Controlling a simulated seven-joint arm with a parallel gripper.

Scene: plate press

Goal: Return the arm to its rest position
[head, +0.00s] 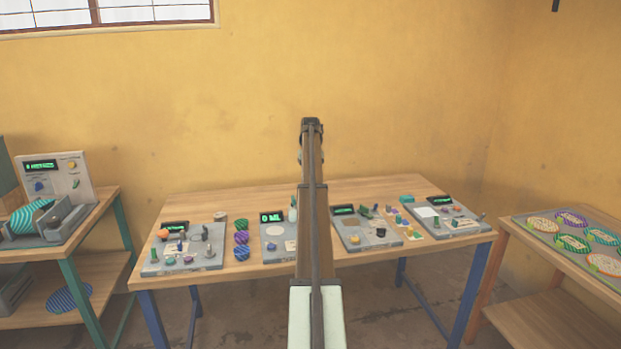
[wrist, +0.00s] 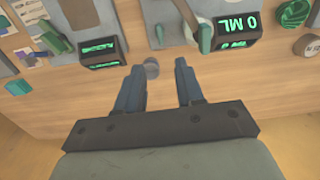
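My gripper (wrist: 158,85) shows in the wrist view with its two dark fingers spread apart. It is open, and nothing is held between the fingers. The fingers are above the wooden table (wrist: 255,95), beyond which several small devices are seen upside down. In the head view my arm rises straight up the middle of the picture, in front of the table (head: 398,190). My gripper is not clearly visible there. A small round grey object (wrist: 151,69) lies on the table just past the fingertips in the wrist view.
Grey panels with displays stand on the table, among them a left panel (head: 207,262) and a right panel (head: 462,228). A press-like machine (head: 60,215) is on the left bench. A tray of patterned plates (head: 545,224) is on the right bench. Wall space above is clear.

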